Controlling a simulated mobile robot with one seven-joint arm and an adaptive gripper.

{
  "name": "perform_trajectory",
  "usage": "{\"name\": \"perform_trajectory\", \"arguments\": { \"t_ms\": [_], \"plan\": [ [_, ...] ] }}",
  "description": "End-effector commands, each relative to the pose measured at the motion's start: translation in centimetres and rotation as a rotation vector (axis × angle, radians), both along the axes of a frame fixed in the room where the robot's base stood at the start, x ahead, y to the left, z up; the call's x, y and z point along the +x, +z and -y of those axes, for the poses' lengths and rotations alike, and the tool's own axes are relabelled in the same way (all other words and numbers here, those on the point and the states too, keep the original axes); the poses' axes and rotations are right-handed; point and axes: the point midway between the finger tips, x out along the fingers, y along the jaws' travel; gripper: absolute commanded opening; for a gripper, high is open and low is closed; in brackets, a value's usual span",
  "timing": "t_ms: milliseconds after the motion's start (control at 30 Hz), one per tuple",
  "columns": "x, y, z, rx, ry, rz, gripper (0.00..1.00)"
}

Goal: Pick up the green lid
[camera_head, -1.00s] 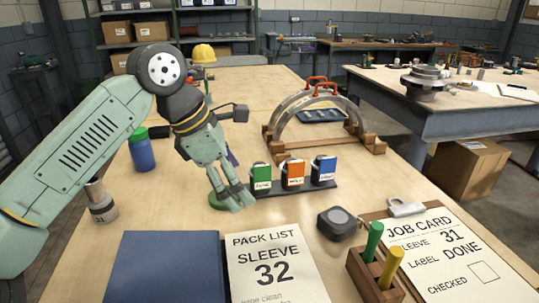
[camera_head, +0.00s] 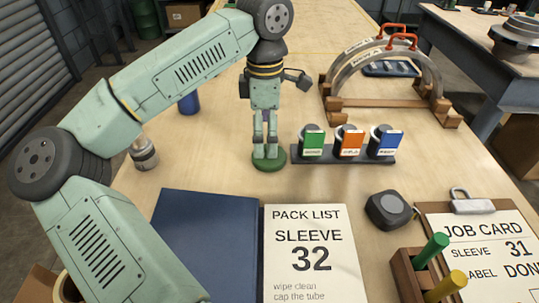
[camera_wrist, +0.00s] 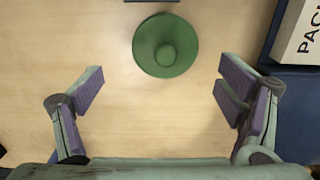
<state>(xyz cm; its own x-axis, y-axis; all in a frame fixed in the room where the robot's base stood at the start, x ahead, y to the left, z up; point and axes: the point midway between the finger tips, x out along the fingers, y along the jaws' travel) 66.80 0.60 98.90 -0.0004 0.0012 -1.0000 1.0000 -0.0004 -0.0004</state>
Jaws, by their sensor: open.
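The green lid (camera_head: 269,167) is a round flat disc lying on the wooden table, left of the rack of coloured cards. In the wrist view the green lid (camera_wrist: 165,62) shows whole, with a round knob at its middle. My gripper (camera_head: 267,154) points down over it in the head view and hides part of it. In the wrist view my gripper (camera_wrist: 160,85) is open and empty, with purple pads wide apart. The lid lies towards the top of that view, just beyond the fingertips, about midway between them and touching neither.
A black rack (camera_head: 343,157) with green, orange and blue cards stands close right of the lid. A blue folder (camera_head: 207,240) and pack list (camera_head: 312,260) lie in front. A grey cylinder (camera_head: 143,154) and blue bottle (camera_head: 189,102) stand left. A tape measure (camera_head: 388,210) sits right.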

Motion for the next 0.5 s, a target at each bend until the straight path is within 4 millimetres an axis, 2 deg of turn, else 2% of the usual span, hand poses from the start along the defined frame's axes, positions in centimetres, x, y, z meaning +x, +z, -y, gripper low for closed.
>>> {"name": "perform_trajectory", "arguments": {
  "t_ms": [300,500],
  "plan": [
    [-0.7,-4.7,0.0,-0.002,0.001,-0.001,0.88],
    [-0.7,-4.8,0.0,-0.001,0.000,0.000,0.88]
  ]
}}
